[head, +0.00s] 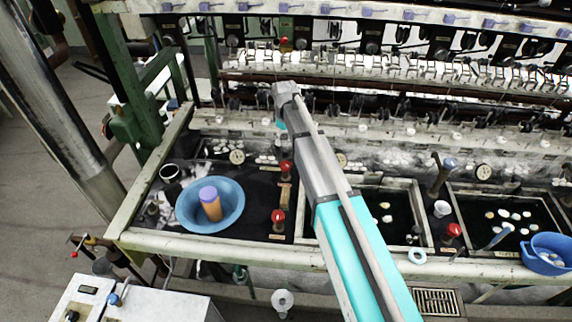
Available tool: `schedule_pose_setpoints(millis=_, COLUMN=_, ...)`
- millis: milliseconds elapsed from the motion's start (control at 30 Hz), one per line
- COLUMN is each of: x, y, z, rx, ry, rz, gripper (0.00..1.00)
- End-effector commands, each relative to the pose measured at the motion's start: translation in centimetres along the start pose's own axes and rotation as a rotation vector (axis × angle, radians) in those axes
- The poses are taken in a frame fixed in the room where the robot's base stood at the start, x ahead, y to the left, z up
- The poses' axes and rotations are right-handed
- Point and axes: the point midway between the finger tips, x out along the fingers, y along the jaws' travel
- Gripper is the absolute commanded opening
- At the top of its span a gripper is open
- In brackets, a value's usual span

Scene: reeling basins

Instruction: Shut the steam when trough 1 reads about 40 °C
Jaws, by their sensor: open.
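Dark water troughs run along the bench, with a pale rim (170,240). Round dial gauges sit at the back of the left trough (237,156), the middle trough (341,160) and the right trough (484,171). Their readings are too small to tell, and I cannot read which trough is number 1. Red-knobbed valves stand behind (286,166) and in front (278,216) between the left and middle troughs, and another at the right (454,230). My gripper (281,141) points down above the left trough's back right, near the rear red knob. It is open, small and partly hidden by my wrist; contact cannot be told.
A blue basin (228,219) holding an orange cylinder with a purple top (210,204) sits at the left. Another blue basin (549,261) is at the right edge. Reeling machinery (400,70) spans the back. A white box with a display (88,290) stands front left.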

Motion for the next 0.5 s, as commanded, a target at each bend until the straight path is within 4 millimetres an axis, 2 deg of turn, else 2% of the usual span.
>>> schedule_pose_setpoints(millis=500, x=2.9, y=0.0, z=0.0, rx=0.001, ry=0.000, rz=0.000, gripper=0.98)
